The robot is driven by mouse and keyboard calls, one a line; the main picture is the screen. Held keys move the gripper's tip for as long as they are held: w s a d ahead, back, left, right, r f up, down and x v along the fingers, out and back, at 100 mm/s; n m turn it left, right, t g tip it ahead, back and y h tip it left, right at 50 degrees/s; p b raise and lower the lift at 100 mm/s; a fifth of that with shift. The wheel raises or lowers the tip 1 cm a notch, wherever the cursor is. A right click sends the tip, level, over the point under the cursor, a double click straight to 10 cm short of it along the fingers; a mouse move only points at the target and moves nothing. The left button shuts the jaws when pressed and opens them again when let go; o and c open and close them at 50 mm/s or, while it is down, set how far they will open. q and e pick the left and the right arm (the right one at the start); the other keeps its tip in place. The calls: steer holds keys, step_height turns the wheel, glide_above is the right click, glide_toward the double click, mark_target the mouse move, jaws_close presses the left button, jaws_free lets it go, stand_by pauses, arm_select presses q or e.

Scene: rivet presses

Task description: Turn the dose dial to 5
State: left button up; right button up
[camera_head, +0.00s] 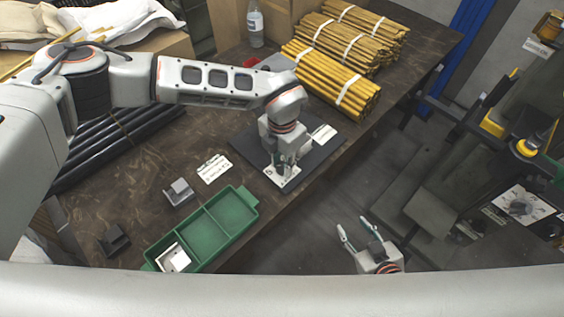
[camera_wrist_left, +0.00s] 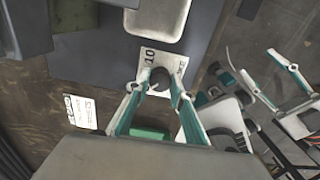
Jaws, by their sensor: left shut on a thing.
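The dose dial is a dark round knob (camera_wrist_left: 158,79) on a white scale plate (camera_wrist_left: 163,55) in the left wrist view. A "10" reads near the plate's upper left; other marks are too small or covered. My left gripper (camera_wrist_left: 159,86) is shut on the knob, one finger on each side. In the head view my left gripper (camera_head: 282,166) points down at the white plate (camera_head: 287,182), on the front of a dark base (camera_head: 318,152); the knob is hidden there. The pointer's setting cannot be read. My right gripper (camera_head: 357,232) is open and empty, beyond the table's edge.
A green tray (camera_head: 250,197) with a white part inside stands near the table's front edge. A grey block (camera_head: 179,191) and a white label card (camera_head: 214,168) lie nearby. Yellow rod bundles (camera_head: 331,78) lie at the back. A machine (camera_head: 520,150) stands right, across a floor gap.

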mark_target(282, 166)
arm_select(q)
steer(key=o, duration=1.1)
steer(key=shift+r, duration=0.1)
step_height(282, 166, up, 12)
stand_by(0.4)
